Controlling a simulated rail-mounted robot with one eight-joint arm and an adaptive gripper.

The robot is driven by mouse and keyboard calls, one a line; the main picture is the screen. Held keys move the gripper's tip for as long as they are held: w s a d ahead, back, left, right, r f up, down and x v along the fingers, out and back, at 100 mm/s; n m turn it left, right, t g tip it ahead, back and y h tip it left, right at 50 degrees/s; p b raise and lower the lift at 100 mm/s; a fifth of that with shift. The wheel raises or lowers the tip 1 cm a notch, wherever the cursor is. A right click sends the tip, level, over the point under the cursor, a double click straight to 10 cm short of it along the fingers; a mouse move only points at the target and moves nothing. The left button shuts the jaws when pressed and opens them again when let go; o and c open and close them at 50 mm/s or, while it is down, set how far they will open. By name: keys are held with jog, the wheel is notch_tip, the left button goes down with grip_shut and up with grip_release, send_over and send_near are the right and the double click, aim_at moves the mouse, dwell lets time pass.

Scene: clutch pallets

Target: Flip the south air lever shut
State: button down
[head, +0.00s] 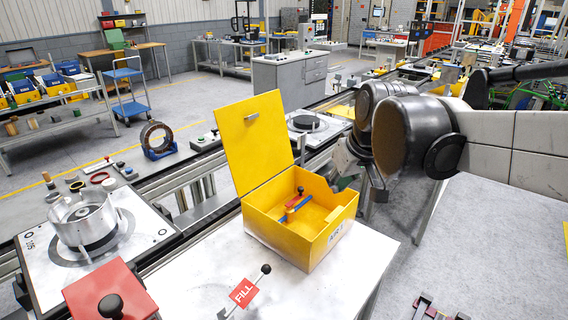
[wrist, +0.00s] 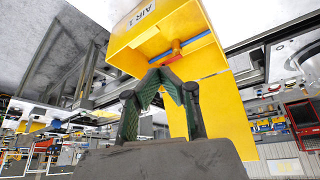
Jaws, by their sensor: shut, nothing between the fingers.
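A yellow box (head: 333,236) marked "AIR 1" stands on a white table, its lid (head: 252,135) raised. Inside, a blue bar or pipe (head: 290,216) runs across the floor with a red lever-like part (head: 300,191) on it. The wrist view, turned upside down, shows the same box (wrist: 130,60), blue pipe (wrist: 200,41) and red part (wrist: 176,46). No mark says south. My gripper (wrist: 164,68) is shut and empty; its fingertips overlap the box opening, just below the red part in the picture. Contact cannot be told. In the head view my gripper (head: 352,172) is at the box's right rear.
A red "FILL" lever (head: 243,292) with a black knob lies in front of the box. A red block with a black knob (head: 110,305) is at the lower left. A metal housing (head: 84,222) sits on a pallet at left. The raised lid bounds the box's left rear.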

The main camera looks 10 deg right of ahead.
jog(key=w+a+f+n+g, duration=0.1)
jog(key=w+f+n, duration=0.1)
jog(key=w, duration=0.8)
jog(key=w+a+f+n+g+y+p, duration=0.1)
jog(key=w+a+f, duration=0.1)
jog(key=w, duration=0.8)
jog(key=shift+w+a+f+n, duration=0.25)
jog(key=shift+w+f+n, duration=0.15)
jog(key=shift+f, duration=0.45)
jog(key=p+x, duration=0.1)
jog(key=x, duration=0.9)
